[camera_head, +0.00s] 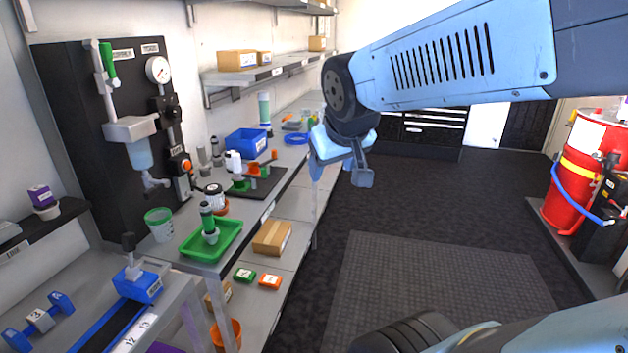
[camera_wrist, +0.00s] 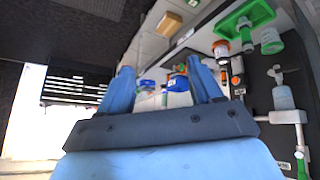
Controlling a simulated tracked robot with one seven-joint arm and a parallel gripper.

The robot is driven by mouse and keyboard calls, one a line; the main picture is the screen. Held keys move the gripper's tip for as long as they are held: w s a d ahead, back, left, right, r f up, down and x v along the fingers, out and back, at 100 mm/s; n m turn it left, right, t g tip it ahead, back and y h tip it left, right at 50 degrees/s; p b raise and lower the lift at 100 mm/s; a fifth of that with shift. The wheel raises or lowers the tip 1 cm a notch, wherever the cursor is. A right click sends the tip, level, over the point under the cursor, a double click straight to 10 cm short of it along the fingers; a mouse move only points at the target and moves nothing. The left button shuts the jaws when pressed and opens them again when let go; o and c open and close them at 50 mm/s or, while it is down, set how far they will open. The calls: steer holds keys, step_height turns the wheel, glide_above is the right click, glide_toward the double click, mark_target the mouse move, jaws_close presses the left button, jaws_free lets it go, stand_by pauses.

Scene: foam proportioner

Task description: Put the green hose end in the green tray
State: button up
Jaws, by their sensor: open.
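The green tray (camera_head: 228,240) sits on the near part of the grey bench, left of centre in the head view. A green-topped piece with a pale grey lower part, which looks like the green hose end (camera_head: 207,217), stands upright in it. In the wrist view the tray (camera_wrist: 262,12) is at the top right, with this piece (camera_wrist: 246,36) over its floor. My gripper (camera_head: 340,172) is open and empty over the aisle, right of the bench and well apart from the tray. It also shows in the wrist view (camera_wrist: 160,64), fingers spread.
A clear green-rimmed cup (camera_head: 159,226) and a white-lidded jar (camera_head: 214,194) stand near the tray. A blue bin (camera_head: 246,142) is farther back. A black panel (camera_head: 85,125) with a gauge and valve rises behind. A cardboard box (camera_head: 272,238) lies on the lower shelf. The aisle floor is clear.

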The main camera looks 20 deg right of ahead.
steer(key=s+a+g+y, duration=0.1)
steer(key=s+a, duration=0.1)
steer(key=s, duration=0.4)
steer(key=shift+s+a, duration=0.3)
steer(key=shift+s, duration=0.05)
